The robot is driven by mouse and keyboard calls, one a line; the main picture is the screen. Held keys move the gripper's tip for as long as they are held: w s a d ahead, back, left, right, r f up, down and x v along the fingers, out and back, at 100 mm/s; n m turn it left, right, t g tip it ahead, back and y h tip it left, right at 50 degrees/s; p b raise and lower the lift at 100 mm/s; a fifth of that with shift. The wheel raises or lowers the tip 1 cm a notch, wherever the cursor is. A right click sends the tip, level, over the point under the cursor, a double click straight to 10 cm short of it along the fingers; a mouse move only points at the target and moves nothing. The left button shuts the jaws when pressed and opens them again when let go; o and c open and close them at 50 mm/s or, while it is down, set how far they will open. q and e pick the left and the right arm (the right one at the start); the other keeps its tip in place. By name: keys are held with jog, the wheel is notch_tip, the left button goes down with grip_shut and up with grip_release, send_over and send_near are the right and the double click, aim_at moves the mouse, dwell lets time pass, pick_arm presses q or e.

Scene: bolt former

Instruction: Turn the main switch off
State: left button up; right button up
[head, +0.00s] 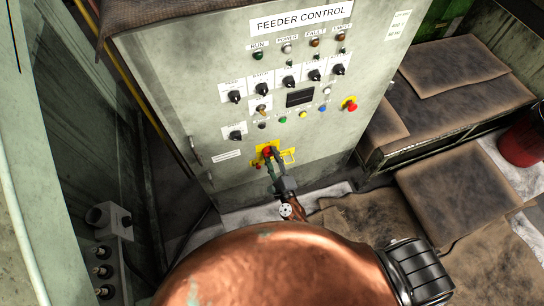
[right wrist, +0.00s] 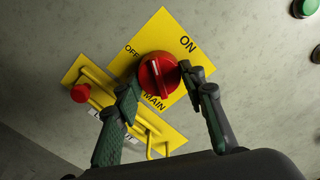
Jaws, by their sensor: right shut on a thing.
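The main switch is a red rotary knob (head: 267,151) on a yellow plate, low on the front of the feeder control cabinet. In the right wrist view the red knob (right wrist: 158,76) sits on its yellow plate (right wrist: 165,30), marked OFF, ON and MAIN. A pale mark on the knob's face lies between the OFF and ON words; its exact setting is hard to tell. My right gripper (head: 273,161) is shut on the knob, with one finger on each side of it. The fingers hide part of the knob's sides. My left gripper is not in view.
A second yellow plate with a small red knob (right wrist: 81,92) and a yellow bracket adjoins the switch plate. Higher on the cabinet (head: 220,60) are black selectors, lamps, buttons and a red emergency button (head: 350,104). A grey box (head: 110,217) stands at left; a red bucket (head: 524,140) at right.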

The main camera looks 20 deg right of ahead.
jog(key=n+p, duration=0.2)
jog(key=n, duration=0.3)
jog(key=shift+r+n, duration=0.1)
jog(key=shift+n, duration=0.2)
jog(key=shift+p, duration=0.3)
jog(key=o, duration=1.2)
jog(key=shift+c, duration=0.2)
jog(key=shift+s, duration=0.1)
jog(key=s, duration=1.1)
jog(key=shift+s+d, duration=0.25)
jog(key=shift+s, duration=0.15)
